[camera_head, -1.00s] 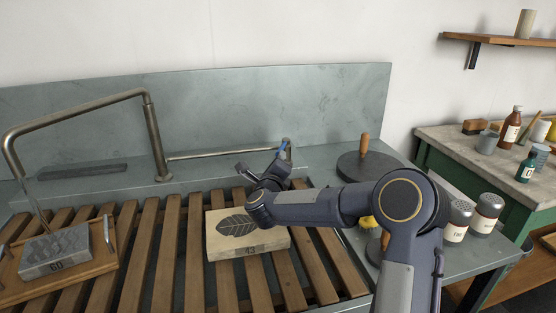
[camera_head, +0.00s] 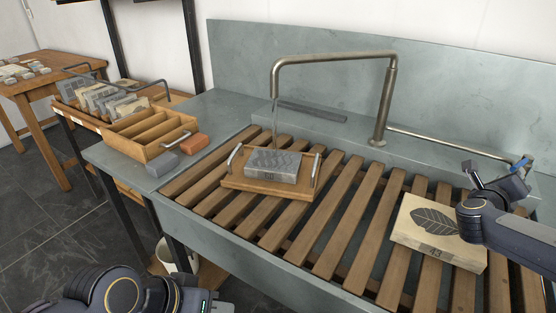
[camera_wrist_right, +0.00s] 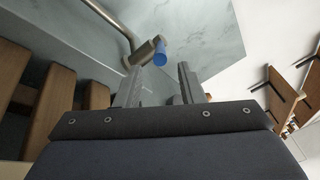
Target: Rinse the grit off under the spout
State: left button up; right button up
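A grey stone marked 60 (camera_head: 272,165) lies on a wooden tray (camera_head: 246,184) with metal handles on the slatted sink. The metal spout (camera_head: 330,58) arches over it. A thin, faint stream runs down from its mouth to the stone. A blue-ended tap lever (camera_head: 519,163) stands at the back right and also shows in the right wrist view (camera_wrist_right: 160,52). My right gripper (camera_wrist_right: 158,86) is open, its fingers apart and empty, close to the lever; contact is unclear. My left arm is at the bottom left, its gripper (camera_head: 206,302) mostly cut off and its fingers hidden.
A pale stone marked 43 (camera_head: 425,238) with a leaf picture lies on the slats at right, partly behind my right arm. The middle slats are clear.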

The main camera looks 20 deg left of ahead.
aim_at(522, 163)
dwell(0.3)
jog(key=m+p, duration=0.3)
jog(key=p, duration=0.1)
jog(key=a+m+p, duration=0.1)
jog(key=m+p, duration=0.2)
jog(key=p, duration=0.1)
jog(key=m+g+h+p, duration=0.1)
jog(key=m+p, duration=0.2)
jog(key=p, duration=0.1)
jog(key=shift+s+a+r+m, duration=0.1)
jog(key=shift+s+a+m, duration=0.1)
jog(key=shift+s+m, duration=0.15)
jog(key=p+x, duration=0.1)
jog(key=x, duration=0.6)
jog(key=shift+w+d, duration=0.2)
grip_shut()
